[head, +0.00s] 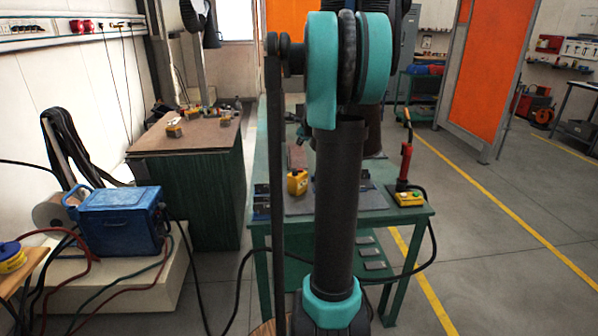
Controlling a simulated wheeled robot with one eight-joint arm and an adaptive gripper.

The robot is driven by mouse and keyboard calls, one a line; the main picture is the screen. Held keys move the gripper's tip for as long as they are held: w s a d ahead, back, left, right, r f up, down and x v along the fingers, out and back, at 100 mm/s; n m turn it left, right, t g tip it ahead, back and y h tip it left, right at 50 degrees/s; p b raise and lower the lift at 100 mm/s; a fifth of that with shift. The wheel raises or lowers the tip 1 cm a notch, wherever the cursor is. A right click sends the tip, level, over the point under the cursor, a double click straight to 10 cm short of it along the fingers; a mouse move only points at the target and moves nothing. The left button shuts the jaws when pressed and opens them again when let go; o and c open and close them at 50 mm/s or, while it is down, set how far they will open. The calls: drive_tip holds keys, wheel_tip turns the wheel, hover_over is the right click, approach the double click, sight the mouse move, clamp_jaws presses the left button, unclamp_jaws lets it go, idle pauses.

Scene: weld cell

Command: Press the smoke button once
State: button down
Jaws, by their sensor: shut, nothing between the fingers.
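A low yellow box (408,199) with small buttons on top sits at the right front corner of the green table (413,214). A second yellow box (297,182) with a dark and red top stands on the table, left of my arm. I cannot read any label, so I cannot tell which one carries the smoke button. My arm rises through the middle of the view and hides part of the table. My gripper cannot be made out.
A red-handled torch (405,160) stands behind the right yellow box. A dark cable hangs off the table's right side. A brown-topped bench (185,140) stands at the left, with a blue case (120,220) nearer. The floor at right is clear.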

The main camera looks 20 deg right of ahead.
sight(301, 170)
drive_tip(key=shift+f, duration=0.1)
drive_tip(key=shift+f, duration=4.35)
drive_tip(key=shift+f, duration=0.1)
drive_tip(key=shift+f, duration=0.3)
drive_tip(key=shift+f, duration=0.45)
drive_tip(key=shift+r, duration=0.9)
drive_tip(key=shift+r, duration=2.5)
